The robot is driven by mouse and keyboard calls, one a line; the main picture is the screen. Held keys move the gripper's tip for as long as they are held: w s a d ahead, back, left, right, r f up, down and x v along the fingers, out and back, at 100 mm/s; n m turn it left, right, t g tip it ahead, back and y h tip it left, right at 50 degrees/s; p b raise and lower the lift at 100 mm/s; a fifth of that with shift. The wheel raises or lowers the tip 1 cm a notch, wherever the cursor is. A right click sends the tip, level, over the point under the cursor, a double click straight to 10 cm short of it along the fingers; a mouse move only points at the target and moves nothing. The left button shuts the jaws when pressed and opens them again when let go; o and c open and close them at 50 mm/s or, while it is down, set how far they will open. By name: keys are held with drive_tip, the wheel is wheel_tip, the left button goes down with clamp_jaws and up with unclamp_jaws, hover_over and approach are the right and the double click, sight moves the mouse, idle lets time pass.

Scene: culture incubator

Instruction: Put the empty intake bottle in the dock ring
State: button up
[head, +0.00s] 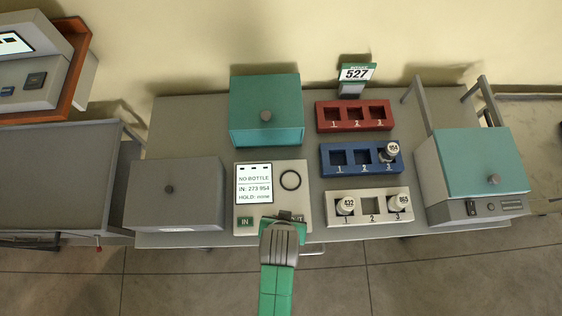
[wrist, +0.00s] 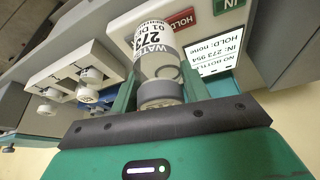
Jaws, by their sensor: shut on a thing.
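My gripper (head: 286,222) is over the front edge of the white dock panel (head: 272,222). In the wrist view my gripper (wrist: 160,98) is shut on a clear bottle (wrist: 155,58) with a grey cap and a label reading 273. The bottle looks empty; in the head view my gripper hides it. The dock ring (head: 290,180), a dark circle, is bare on the panel's right side, beyond my gripper. The panel's screen (head: 254,183) reads "NO BOTTLE", "IN: 273 954" and "HOLD: none".
Right of the panel stand a white rack (head: 369,221) with bottles in 1 and 3, a blue rack (head: 340,171) with a bottle in 3, and an empty red rack (head: 354,106). A grey box (head: 175,195), a teal box (head: 265,100) and a teal-topped device (head: 482,165) surround them.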

drive_tip(key=shift+w+d+f, duration=0.15)
drive_tip(key=shift+w+f, duration=0.7)
drive_tip(key=shift+w, duration=1.85)
drive_tip(key=shift+w+d+f, duration=0.1)
drive_tip(key=shift+w+f, duration=0.7)
drive_tip(key=shift+w, duration=1.95)
drive_tip(key=shift+w+d+f, duration=0.15)
drive_tip(key=shift+w+f, duration=0.7)
drive_tip(key=shift+w, duration=1.85)
drive_tip(key=shift+f, duration=0.2)
drive_tip(key=o, duration=1)
drive_tip(key=shift+c, duration=0.2)
drive_tip(key=p+v, duration=0.1)
drive_tip(key=v, duration=1.1)
drive_tip(key=shift+r+p, duration=0.25)
drive_tip(key=shift+p, duration=0.1)
